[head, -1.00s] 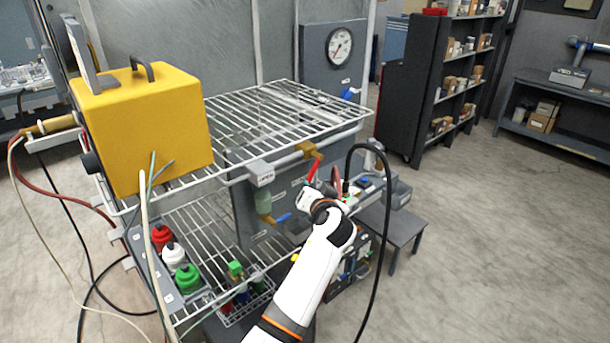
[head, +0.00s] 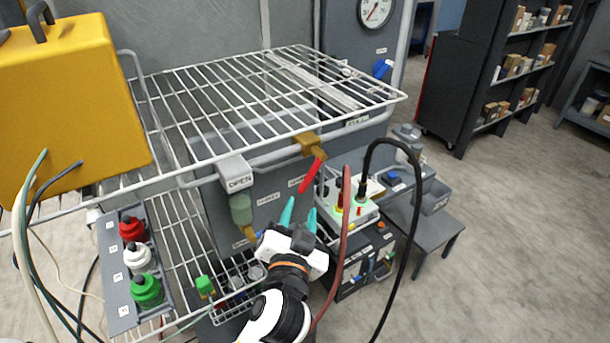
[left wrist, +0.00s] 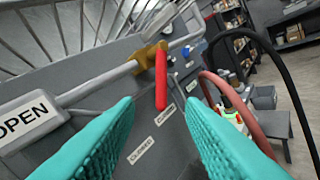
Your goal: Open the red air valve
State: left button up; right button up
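The red air valve handle (head: 312,173) hangs from a brass valve body (head: 308,143) on the pipe at the front edge of the wire rack. In the left wrist view the red handle (left wrist: 161,78) points nearly straight down from the brass body (left wrist: 152,55), across the pipe's line. My left gripper (head: 299,212) is open, its teal fingers just below the handle. In the left wrist view the open fingers (left wrist: 160,108) stand either side of the handle's line, with no contact visible. A white OPEN tag (head: 236,175) sits left of the valve. My right gripper is not in view.
A yellow box (head: 70,100) stands on the rack (head: 250,95) at left. A red hose (head: 346,230) and black cable (head: 412,200) run close right of my gripper.

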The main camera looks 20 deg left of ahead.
aim_at(307, 184)
pick_arm(q)
jog(key=x, duration=0.2)
jog(key=p+x, duration=0.1)
jog(key=x, duration=0.1)
jog(key=shift+r, duration=0.25)
jog(key=x, duration=0.1)
jog(key=p+x, duration=0.1)
jog(key=x, duration=0.3)
jog(key=shift+w+f+p, duration=0.2)
jog(key=shift+f+p, duration=0.05)
jog(key=shift+p, duration=0.1)
jog(key=shift+w, duration=0.25)
jog(key=shift+f, duration=0.1)
jog(key=shift+c, duration=0.4)
grip_shut()
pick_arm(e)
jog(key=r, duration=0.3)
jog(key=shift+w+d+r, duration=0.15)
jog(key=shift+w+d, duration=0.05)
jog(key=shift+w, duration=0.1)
